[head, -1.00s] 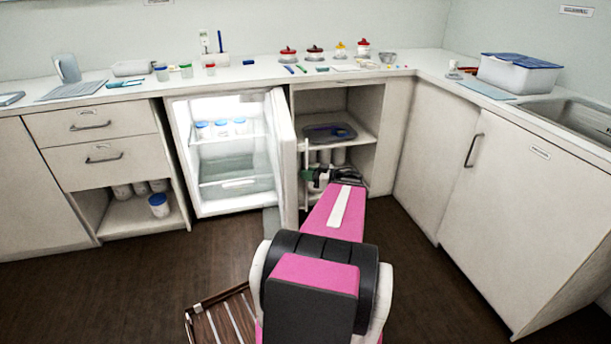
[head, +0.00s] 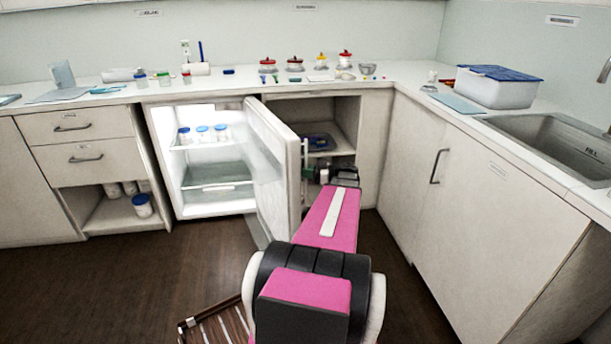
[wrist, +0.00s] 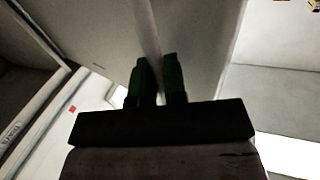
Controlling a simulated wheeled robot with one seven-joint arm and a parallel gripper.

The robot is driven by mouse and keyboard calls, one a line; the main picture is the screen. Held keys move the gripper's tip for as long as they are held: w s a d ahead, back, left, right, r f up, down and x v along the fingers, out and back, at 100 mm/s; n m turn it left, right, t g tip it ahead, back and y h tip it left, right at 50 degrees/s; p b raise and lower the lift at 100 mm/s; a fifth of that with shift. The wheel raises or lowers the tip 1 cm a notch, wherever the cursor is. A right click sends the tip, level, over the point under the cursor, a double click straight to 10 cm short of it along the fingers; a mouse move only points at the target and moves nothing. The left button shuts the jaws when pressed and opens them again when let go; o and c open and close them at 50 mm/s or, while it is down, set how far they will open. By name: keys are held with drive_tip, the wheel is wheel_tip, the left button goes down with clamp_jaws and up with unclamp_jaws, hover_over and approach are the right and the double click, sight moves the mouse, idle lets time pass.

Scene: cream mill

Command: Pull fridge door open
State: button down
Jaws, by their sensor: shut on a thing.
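The small white fridge (head: 212,188) under the counter stands open, its lit inside showing shelves and several blue-lidded jars. Its door (head: 272,165) is swung out toward me, hinged on its right-hand side of the opening as far as I can see. My gripper (head: 313,172) is at the outer face of the door, beside its free edge. In the wrist view the two dark green fingers (wrist: 156,80) are shut on the pale upright door handle (wrist: 148,40). The handle's lower part is hidden by the gripper.
An open shelf unit (head: 340,135) with a blue-grey tray is right of the door. A closed cabinet (head: 480,200) and sink (head: 560,145) stand at right. A slatted wooden item (head: 215,325) lies low in front. Dark floor (head: 130,275) is free at left.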

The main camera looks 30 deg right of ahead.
drive_tip(key=shift+w+d, duration=0.2)
drive_tip(key=shift+d, duration=0.05)
drive_tip(key=c, duration=1.2)
unclamp_jaws()
drive_tip(key=shift+s, duration=0.1)
drive_tip(key=v, duration=1)
drive_tip(key=shift+s+d, duration=0.15)
drive_tip(key=shift+d, duration=0.1)
